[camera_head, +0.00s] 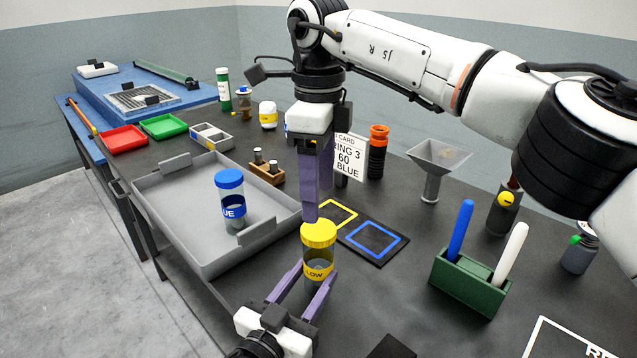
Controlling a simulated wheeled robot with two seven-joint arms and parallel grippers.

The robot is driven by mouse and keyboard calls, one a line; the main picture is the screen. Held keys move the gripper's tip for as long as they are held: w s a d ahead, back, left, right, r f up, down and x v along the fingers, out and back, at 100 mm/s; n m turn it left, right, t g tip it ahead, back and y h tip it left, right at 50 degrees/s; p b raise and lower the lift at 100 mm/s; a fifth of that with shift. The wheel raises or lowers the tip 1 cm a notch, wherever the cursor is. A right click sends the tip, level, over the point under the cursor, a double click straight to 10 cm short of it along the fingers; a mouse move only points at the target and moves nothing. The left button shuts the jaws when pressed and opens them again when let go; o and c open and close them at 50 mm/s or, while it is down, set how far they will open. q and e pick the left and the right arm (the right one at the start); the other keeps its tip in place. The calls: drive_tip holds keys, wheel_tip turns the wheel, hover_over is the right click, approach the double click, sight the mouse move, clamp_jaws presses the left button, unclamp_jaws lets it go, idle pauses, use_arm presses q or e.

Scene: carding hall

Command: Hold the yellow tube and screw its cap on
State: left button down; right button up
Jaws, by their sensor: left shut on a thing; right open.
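The yellow tube (319,268), clear with a yellow label, stands upright at the table's front middle. Its yellow cap (319,235) sits on its top; I cannot tell how tightly. My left gripper (315,275) is shut on the tube's body from the near side, one purple finger at each side. My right gripper (311,217) points down from above, open, with its fingertips just over the cap. One of its fingers largely hides the other, and I cannot tell if they touch the cap.
A grey tray (165,205) at left holds a blue-capped tube (230,200). A dark mat with yellow and blue squares (374,240) lies behind the yellow tube. A green holder (468,283) with blue and white sticks stands right. A funnel (437,160) stands further back.

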sight(319, 229)
drive_tip(key=n, duration=0.7)
drive_tip(key=shift+r+n, duration=0.25)
drive_tip(key=shift+n, duration=0.05)
drive_tip(key=shift+f, duration=4.05)
